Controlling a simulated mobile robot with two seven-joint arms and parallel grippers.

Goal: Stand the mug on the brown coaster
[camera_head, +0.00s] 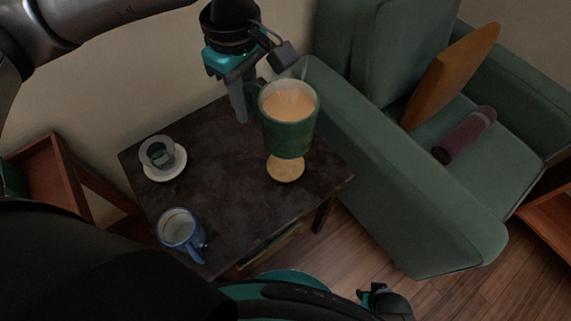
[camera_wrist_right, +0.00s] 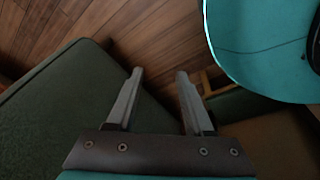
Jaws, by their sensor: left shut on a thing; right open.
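A green mug (camera_head: 287,135) filled with a light-brown drink is in the head view, upright above the right part of the dark table. My left gripper (camera_head: 246,100) comes down at its left side and is shut on it at the handle side; the exact grip is partly hidden. A round tan-brown coaster (camera_head: 285,171) lies on the table just below the mug in the picture, its far part hidden by the mug. The mug appears to be held above the table. My right gripper (camera_wrist_right: 160,75) is open and empty in the right wrist view.
A green armchair (camera_head: 400,210) stands close along the right side. The table's middle is clear.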

